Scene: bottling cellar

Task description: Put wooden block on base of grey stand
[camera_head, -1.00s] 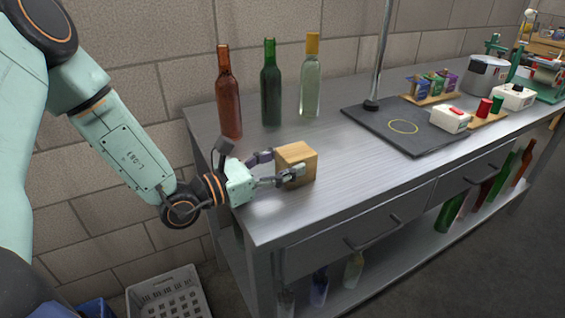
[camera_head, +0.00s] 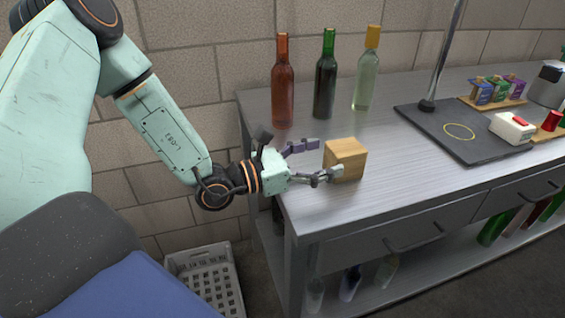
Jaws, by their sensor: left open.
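The wooden block (camera_head: 346,157) is a light brown cube sitting on the metal workbench near its left end. My left gripper (camera_head: 326,160) is open just left of the block, its fingers pointing at it. The near fingertip overlaps the block's lower left edge in the picture; I cannot tell if it touches. The grey stand's dark flat base (camera_head: 418,119) lies on the bench to the right, with a yellow ring (camera_head: 459,132) marked on it and an upright pole (camera_head: 443,52) at its back left. My right gripper is not in view.
A brown bottle (camera_head: 283,88), a green bottle (camera_head: 325,80) and a clear bottle (camera_head: 366,77) stand behind the block. A white box with a red top (camera_head: 512,129) stands at the base's right edge. Bench surface between block and base is clear. A crate (camera_head: 207,280) is on the floor.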

